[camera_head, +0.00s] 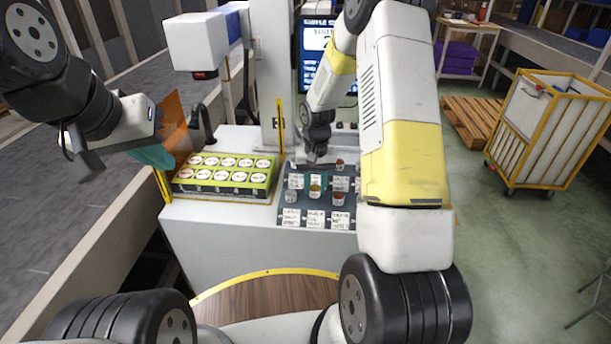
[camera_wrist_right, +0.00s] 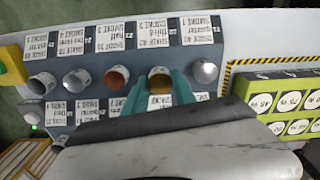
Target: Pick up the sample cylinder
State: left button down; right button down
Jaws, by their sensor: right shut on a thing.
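Several short sample cylinders stand in a grey labelled rack (camera_head: 283,215). In the right wrist view, my right gripper (camera_wrist_right: 160,87) has its teal fingers shut on either side of a cylinder with yellow-brown contents (camera_wrist_right: 160,78). That cylinder also shows in the head view (camera_head: 315,190), at the rack; I cannot tell whether it is lifted. An orange-red cylinder (camera_wrist_right: 117,76) and a white-topped cylinder (camera_wrist_right: 205,72) stand on either side of it. My left gripper (camera_head: 150,155) is at the left, away from the rack; its finger gap is unclear.
A yellow-green tray (camera_head: 225,190) of round-topped items sits left of the rack on the white counter (camera_head: 225,235). A monitor (camera_head: 315,45) stands behind. A yellow-framed cart (camera_head: 550,125) and a wooden pallet (camera_head: 472,120) are at the right. Open floor lies around the cart.

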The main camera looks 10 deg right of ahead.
jog(key=s+a+r, duration=0.3)
jog(key=s+a, duration=0.6)
jog(key=s, duration=0.4)
jog(key=w+d+n, duration=0.1)
jog(key=w+d, duration=0.7)
jog(key=shift+r, duration=0.2)
jog(key=shift+a, duration=0.1)
